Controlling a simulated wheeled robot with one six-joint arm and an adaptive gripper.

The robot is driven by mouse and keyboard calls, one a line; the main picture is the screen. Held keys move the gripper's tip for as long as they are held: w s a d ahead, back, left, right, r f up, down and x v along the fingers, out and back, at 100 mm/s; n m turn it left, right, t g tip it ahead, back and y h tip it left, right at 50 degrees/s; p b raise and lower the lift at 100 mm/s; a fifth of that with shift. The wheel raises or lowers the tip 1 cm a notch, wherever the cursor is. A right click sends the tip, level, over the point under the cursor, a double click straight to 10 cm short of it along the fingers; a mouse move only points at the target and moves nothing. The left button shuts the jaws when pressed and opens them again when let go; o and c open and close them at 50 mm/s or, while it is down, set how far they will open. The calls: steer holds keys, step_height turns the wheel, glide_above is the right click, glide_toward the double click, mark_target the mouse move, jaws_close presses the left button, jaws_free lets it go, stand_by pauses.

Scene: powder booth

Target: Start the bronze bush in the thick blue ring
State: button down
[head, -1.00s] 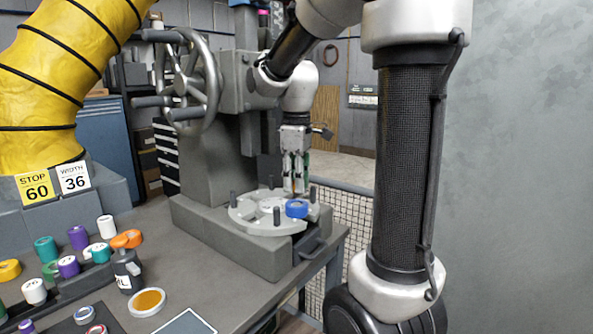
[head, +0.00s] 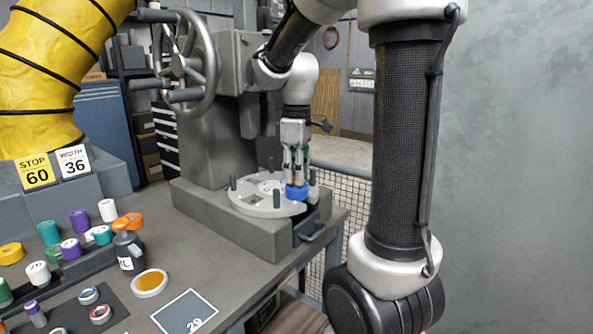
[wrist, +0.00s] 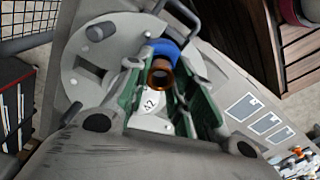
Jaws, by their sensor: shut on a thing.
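The thick blue ring (head: 296,194) lies on the round grey plate (head: 250,203) of the press, near its right edge. My gripper (head: 297,180) points down right above the ring. In the wrist view my gripper (wrist: 161,72) has its green-padded fingers shut on the bronze bush (wrist: 161,78). The bush is a short hollow tube, seen end-on. The blue ring (wrist: 166,47) shows partly behind it; the fingers and bush hide the rest. I cannot tell whether the bush's lower end is inside the ring or just above it.
Several dark pegs stand on the plate, one (head: 276,198) just left of the ring. The press handwheel (head: 186,60) is at upper left. Coloured rolls, a dark bottle (head: 130,252) and an amber-topped dish (head: 150,283) occupy the bench's left.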

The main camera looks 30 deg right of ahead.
steer(key=shift+f, duration=0.6)
steer(key=c, duration=1.1)
jaws_free()
steer(key=shift+c, duration=0.2)
step_height(320, 180, up, 12)
steer(key=s+a+f+m+t, duration=0.1)
steer(key=s+f+m+t, duration=0.1)
steer(key=s, duration=0.6)
steer(key=s+a+f+m+t, duration=0.2)
steer(key=s+f+m, duration=0.3)
steer(key=s, duration=0.3)
steer(key=shift+s+f+m, duration=0.25)
steer(key=shift+f+m, duration=0.05)
steer(key=shift+f, duration=0.05)
